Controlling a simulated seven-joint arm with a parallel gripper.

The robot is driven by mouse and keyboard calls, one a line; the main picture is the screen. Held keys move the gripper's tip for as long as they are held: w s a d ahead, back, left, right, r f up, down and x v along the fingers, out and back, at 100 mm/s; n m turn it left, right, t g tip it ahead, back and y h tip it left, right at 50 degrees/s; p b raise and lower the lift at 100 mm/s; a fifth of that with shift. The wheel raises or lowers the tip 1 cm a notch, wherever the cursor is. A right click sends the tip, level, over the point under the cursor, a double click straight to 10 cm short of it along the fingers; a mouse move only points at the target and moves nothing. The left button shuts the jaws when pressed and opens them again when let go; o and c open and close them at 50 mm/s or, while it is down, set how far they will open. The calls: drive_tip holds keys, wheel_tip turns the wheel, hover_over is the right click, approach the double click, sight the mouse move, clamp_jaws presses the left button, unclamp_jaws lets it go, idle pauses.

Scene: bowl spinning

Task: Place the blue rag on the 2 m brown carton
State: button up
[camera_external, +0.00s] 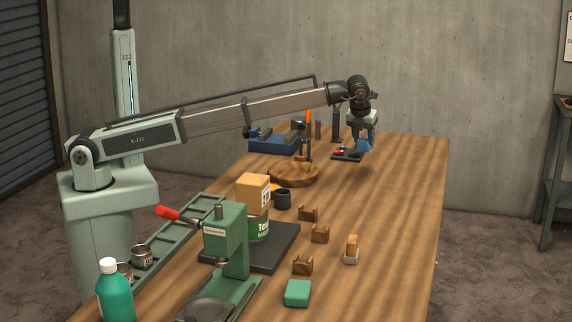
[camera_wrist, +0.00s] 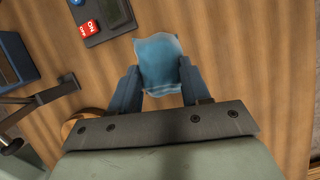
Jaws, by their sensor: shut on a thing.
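My gripper (camera_external: 362,143) is at the far end of the table, shut on the blue rag (camera_external: 361,147). In the wrist view the blue rag (camera_wrist: 158,58) bulges out beyond the two blue fingers of my gripper (camera_wrist: 160,88). I cannot tell whether the rag touches the table. The brown carton (camera_external: 252,192) sits on top of a green and white can (camera_external: 259,229), on a dark plate well nearer the camera and left of my gripper. Its label is too small to read.
A dark device with a red ON switch (camera_wrist: 88,28) lies beside my gripper. The table's right side is largely clear.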

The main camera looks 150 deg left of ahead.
drive_tip(key=shift+r, duration=0.7)
drive_tip(key=w+d+r+m+t, duration=0.15)
drive_tip(key=w+d+r, duration=0.25)
drive_tip(key=w+d, duration=0.65)
drive_tip(key=w+d+r+m, duration=0.2)
drive_tip(key=w+d+r, duration=0.4)
drive_tip(key=w, duration=0.8)
drive_tip(key=w+d+r+m, duration=0.1)
drive_tip(key=w+d+r, duration=0.15)
drive_tip(key=d, duration=0.45)
drive_tip(key=w+d+r+m, duration=0.1)
drive_tip(key=w+d+r, duration=0.15)
drive_tip(key=d, duration=0.35)
drive_tip(key=w+d+r+m, duration=0.1)
drive_tip(key=w+d+r, duration=0.1)
drive_tip(key=w+d, duration=0.35)
drive_tip(key=r+m+t, duration=0.1)
drive_tip(key=m+t, duration=0.2)
drive_tip(key=m, duration=0.2)
hover_over(256, 178)
drive_tip(key=d, duration=0.2)
drive_tip(key=shift+s+f, duration=0.15)
drive_tip(key=shift+f, duration=2.2)
drive_tip(key=shift+s+f, duration=0.15)
drive_tip(key=shift+f, duration=2.15)
